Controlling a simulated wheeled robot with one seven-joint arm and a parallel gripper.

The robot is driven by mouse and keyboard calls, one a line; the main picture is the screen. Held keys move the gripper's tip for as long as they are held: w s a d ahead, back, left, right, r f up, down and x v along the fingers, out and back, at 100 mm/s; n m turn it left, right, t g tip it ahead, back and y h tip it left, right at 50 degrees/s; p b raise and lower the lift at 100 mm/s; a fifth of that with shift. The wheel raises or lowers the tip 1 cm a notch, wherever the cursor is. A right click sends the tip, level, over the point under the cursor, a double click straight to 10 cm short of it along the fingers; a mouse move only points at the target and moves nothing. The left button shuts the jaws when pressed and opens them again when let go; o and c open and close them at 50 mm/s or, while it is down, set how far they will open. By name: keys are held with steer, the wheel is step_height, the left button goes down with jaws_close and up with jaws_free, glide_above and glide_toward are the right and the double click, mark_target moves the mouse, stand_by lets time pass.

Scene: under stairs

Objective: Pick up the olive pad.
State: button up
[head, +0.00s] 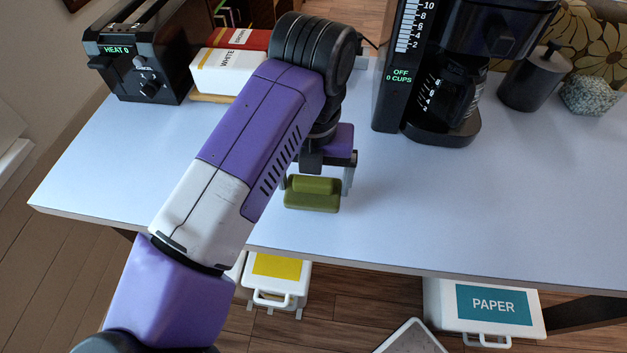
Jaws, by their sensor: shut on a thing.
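The olive pad (312,201) is a small olive-green block with a raised ridge along its top. It is at the front part of the pale table (400,215), near the front edge. My gripper (318,184) points down over it and is shut on it, with a finger at each side. My arm comes in from the lower left and hides part of the table. I cannot tell whether the pad touches the table or is held slightly above it.
A black toaster (150,55) and white and red boxes (230,68) stand at the back left. A coffee maker (450,75), a dark canister (532,80) and a speckled stone-like object (590,93) stand at the back right. The table's front right is clear.

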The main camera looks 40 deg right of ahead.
mark_target(314, 177)
step_height(314, 177, up, 18)
steer(key=p, duration=0.7)
steer(key=shift+r+p, duration=0.25)
steer(key=shift+p, duration=0.05)
steer(key=o, duration=0.5)
steer(key=c, duration=0.3)
